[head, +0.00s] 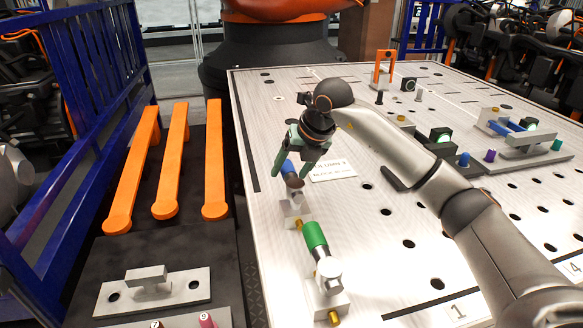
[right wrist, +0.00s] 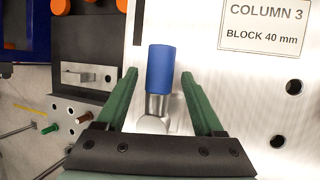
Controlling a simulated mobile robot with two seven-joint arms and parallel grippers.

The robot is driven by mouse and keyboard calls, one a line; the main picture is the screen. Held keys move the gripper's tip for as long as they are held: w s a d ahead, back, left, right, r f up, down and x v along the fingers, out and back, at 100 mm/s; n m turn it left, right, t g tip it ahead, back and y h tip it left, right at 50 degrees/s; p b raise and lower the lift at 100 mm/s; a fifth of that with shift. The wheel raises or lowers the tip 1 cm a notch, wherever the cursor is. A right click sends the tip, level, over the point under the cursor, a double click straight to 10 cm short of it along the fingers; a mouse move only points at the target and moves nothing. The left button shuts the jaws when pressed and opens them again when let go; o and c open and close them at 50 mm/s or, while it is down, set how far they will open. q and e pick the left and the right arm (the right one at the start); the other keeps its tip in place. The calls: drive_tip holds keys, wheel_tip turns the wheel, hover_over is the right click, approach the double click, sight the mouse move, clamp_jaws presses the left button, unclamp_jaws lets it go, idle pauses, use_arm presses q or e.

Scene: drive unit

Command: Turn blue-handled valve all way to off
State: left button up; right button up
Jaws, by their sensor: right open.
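The blue-handled valve shows in the head view as a blue handle (head: 289,167) on a silver body (head: 294,205) fixed to the perforated plate. In the right wrist view the blue handle (right wrist: 160,68) points up the picture, with its silver neck below it. My right gripper (head: 296,174) has green fingers and is open over this valve. In the right wrist view the right gripper (right wrist: 159,75) has one finger on each side of the handle, with gaps on both sides. The fingers partly hide the valve in the head view. My left gripper is not in view.
A green-handled valve (head: 314,236) stands nearer on the same plate (head: 395,285). A label (head: 333,170) reading column 3 lies to the right of the blue valve. Orange bars (head: 173,165) lie on the dark panel at left. Other fittings (head: 515,135) stand at the far right.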

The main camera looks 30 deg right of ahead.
drive_tip(key=shift+c, duration=0.3)
clamp_jaws()
idle(1.1)
